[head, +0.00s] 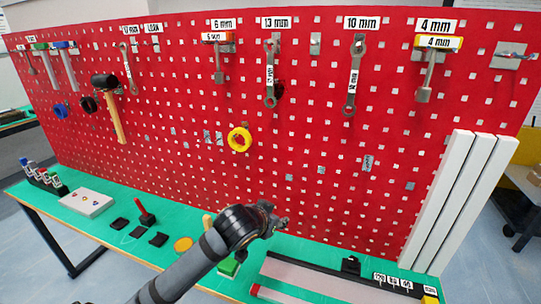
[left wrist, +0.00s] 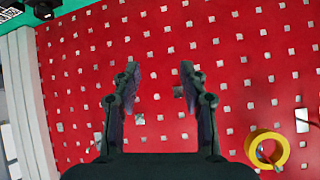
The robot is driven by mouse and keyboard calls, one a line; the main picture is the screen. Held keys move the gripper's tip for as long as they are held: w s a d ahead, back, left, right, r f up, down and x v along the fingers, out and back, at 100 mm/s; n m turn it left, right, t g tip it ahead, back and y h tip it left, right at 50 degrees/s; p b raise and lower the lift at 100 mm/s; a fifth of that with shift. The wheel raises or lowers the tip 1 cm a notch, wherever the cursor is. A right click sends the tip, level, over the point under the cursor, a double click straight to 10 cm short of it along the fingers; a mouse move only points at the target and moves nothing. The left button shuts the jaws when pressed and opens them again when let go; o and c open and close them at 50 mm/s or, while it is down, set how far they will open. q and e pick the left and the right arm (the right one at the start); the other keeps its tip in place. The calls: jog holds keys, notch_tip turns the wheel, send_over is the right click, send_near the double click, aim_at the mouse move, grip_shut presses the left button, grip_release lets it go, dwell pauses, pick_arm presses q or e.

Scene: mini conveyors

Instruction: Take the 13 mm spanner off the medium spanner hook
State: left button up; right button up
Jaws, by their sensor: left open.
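The 13 mm spanner (head: 270,76) hangs upright on the red pegboard (head: 200,160), below the "13 mm" label (head: 276,22). Its hook is mostly hidden behind its top end. My left gripper (head: 278,219) is low in front of the board, well below the spanner and apart from it. In the left wrist view the two fingers (left wrist: 158,78) are spread with only red board between them. The spanner does not show in that view. My right gripper is not in view.
A 10 mm spanner (head: 354,78) hangs to the right, and hex keys (head: 219,62) hang to the left. A yellow ring (head: 239,138) sits on the board below the 13 mm spanner. White bars (head: 460,200) lean at the right. The green bench (head: 130,245) holds small parts.

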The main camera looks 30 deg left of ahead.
pick_arm(q)
jog(key=w+a+r+n+t+y, duration=0.1)
jog(key=w+a+r+t, duration=0.1)
jog(key=r, duration=0.6)
jog(key=w+a+r+t, duration=0.1)
jog(key=w+r+t, duration=0.1)
jog(key=r, duration=0.7)
jog(key=n+t+y, duration=0.1)
jog(key=n+t, duration=0.1)
jog(key=t, duration=0.1)
send_near(270, 74)
jog(key=p+x, duration=0.4)
jog(key=x, duration=0.1)
jog(key=shift+w+f+p, duration=0.2)
jog(key=shift+w+p, duration=0.15)
jog(key=shift+p, duration=0.05)
jog(key=w+p, duration=0.1)
jog(key=w+r+p, duration=0.1)
jog(key=p, duration=0.1)
jog(key=shift+a, duration=0.35)
jog(key=p+x, duration=0.1)
jog(key=x, duration=0.1)
jog(key=shift+w+f, duration=0.15)
jog(key=shift+w, duration=0.15)
jog(key=shift+w+a+f+y, duration=0.1)
jog(key=shift+w+f+y, duration=0.1)
jog(key=shift+w+y, duration=0.1)
jog(key=shift+s, duration=0.15)
jog(key=c, duration=0.3)
grip_shut()
